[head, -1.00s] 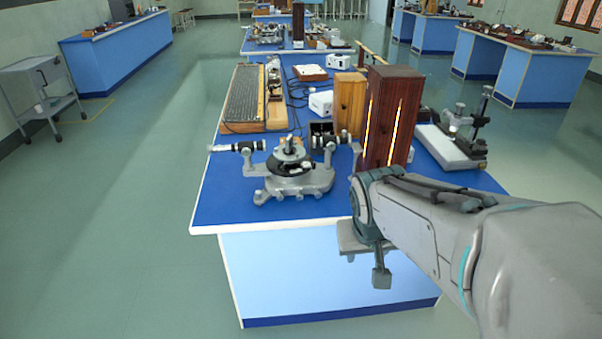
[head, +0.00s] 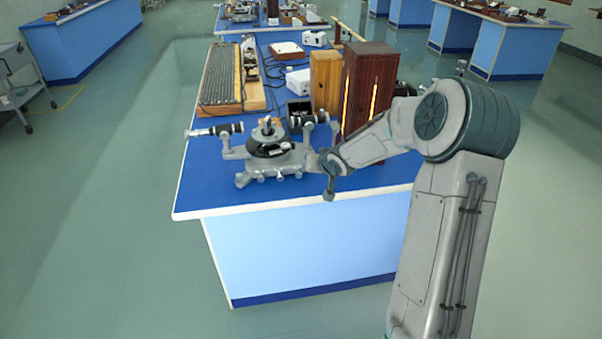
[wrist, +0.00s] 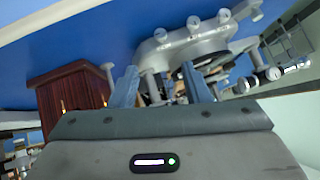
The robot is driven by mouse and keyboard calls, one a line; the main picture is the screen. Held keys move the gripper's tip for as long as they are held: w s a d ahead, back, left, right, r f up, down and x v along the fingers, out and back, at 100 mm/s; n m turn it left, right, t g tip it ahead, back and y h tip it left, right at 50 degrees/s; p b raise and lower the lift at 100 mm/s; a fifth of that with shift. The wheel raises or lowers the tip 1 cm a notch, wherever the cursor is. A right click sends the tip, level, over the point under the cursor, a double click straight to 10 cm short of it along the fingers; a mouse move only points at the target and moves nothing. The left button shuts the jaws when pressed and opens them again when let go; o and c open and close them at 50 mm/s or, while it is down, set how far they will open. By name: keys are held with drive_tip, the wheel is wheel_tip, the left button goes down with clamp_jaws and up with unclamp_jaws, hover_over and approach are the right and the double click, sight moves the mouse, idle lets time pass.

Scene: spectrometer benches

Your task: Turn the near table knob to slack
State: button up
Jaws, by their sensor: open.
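The spectrometer (head: 270,155) stands on the near corner of the blue bench, with a dark round table on a grey footed base. Small grey knobs (head: 283,177) line its near side. The spectrometer (wrist: 205,50) also shows in the wrist view, tilted, with several knobs along its base, one of them a round knob (wrist: 193,22). I cannot tell which is the near table knob. My gripper (wrist: 160,78) is open, its two blue-grey fingers apart with nothing clearly held between them. In the head view my wrist is just right of the spectrometer; the fingers are hard to make out.
A dark wooden box (head: 369,90) stands close behind my wrist, beside a lighter wooden box (head: 325,80). A telescope tube (head: 216,130) sticks out left. The bench's front corner (head: 190,205) is bare, with open floor around.

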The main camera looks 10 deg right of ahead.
sight(300, 174)
drive_tip(key=x, duration=1.4)
drive_tip(key=shift+a+b, duration=0.1)
drive_tip(key=shift+b, duration=0.25)
drive_tip(key=shift+c, duration=0.3)
clamp_jaws()
